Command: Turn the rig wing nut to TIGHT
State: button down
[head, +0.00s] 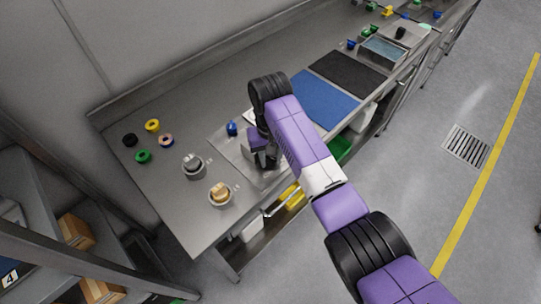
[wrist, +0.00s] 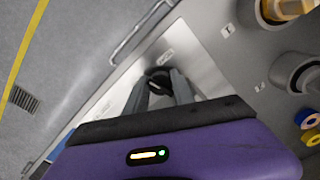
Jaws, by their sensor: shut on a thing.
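My gripper (wrist: 160,85) is shut on a small dark, round-looking part, which I take to be the rig wing nut (wrist: 158,76). It sits between the two grey fingers over a pale metal plate (wrist: 200,70). Small labels lie on the plate on either side of the fingers, too blurred to read. In the head view my gripper (head: 265,162) is low over the plate (head: 232,150) on the bench. The arm and gripper hide the nut there, and which way its wings point cannot be told.
A blue item (head: 232,128) stands behind my gripper. Several coloured rings, including a green one (head: 143,156), lie further left. A blue mat (head: 318,97) and black mat (head: 345,71) lie right.

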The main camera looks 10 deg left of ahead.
dwell(0.3)
jog(key=c, duration=1.1)
grip_release()
jog(key=shift+o, duration=0.2)
